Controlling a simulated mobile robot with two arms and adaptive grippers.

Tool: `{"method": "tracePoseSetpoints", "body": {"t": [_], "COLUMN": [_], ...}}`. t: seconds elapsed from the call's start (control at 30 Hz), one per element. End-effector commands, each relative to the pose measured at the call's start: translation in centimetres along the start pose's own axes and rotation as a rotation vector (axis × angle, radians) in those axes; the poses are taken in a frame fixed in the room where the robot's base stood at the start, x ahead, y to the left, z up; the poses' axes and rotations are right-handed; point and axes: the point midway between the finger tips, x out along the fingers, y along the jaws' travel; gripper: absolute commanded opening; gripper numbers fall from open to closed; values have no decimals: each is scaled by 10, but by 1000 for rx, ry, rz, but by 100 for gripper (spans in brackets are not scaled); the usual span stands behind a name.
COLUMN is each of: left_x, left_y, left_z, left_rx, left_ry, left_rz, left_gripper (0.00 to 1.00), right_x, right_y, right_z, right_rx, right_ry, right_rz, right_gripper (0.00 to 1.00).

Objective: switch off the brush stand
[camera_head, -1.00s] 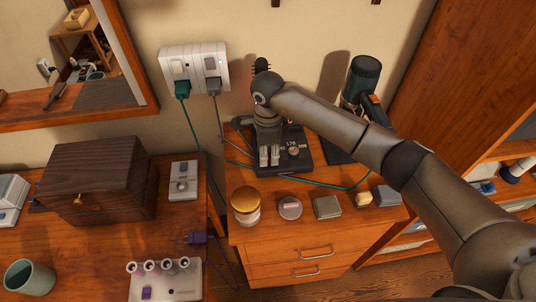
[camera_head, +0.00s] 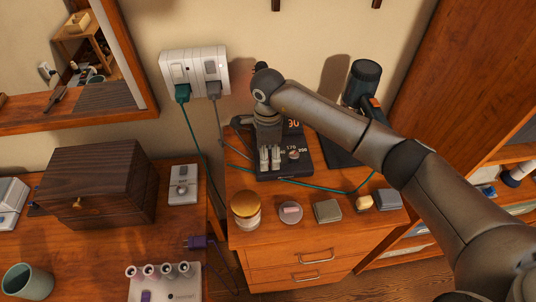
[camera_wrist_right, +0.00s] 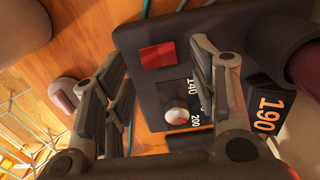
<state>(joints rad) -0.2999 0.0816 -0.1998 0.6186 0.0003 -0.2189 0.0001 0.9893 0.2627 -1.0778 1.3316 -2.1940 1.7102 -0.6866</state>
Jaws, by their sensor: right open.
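The brush stand is a dark base (camera_head: 303,167) on the drawer unit, partly hidden by my right arm. A round dial (camera_head: 294,155) with printed numbers is on it, and an orange-lit display (camera_head: 293,124) behind. In the right wrist view the display (camera_wrist_right: 268,115) reads 190, and the dial (camera_wrist_right: 177,116) and a red square patch (camera_wrist_right: 158,55) show on the dark base. My right gripper (camera_head: 269,158) is open and empty, pointing down over the base, beside the dial; in the wrist view the dial lies between its fingers (camera_wrist_right: 160,95). My left gripper is out of view.
A hair dryer (camera_head: 364,82) stands behind my right arm. A wall outlet (camera_head: 195,70) has two plugs, and a green cable runs across the drawer top. A gold-lidded jar (camera_head: 246,204), a round tin (camera_head: 290,212) and small boxes stand along the front.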

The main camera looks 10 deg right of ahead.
Motion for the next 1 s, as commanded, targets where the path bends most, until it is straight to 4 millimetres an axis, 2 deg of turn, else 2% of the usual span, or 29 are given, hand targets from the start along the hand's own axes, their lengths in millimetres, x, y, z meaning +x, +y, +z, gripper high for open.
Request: {"method": "tracePoseSetpoints", "body": {"t": [0.3, 0.5, 0.7, 1.0], "left_x": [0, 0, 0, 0], "left_y": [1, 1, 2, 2], "left_z": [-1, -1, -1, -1], "left_rx": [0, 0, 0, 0], "left_ry": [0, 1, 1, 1], "left_rz": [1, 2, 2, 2], "left_gripper": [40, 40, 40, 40], "right_x": [-68, -98, -107, -108], "right_y": [-1, -1, 0, 0], "right_z": [0, 0, 0, 0], "right_rx": [-2, -1, -1, -1], "right_ry": [-1, -1, 0, -1], "right_rz": [-5, -3, 0, 0], "right_gripper": [54, 54, 54, 54]}}
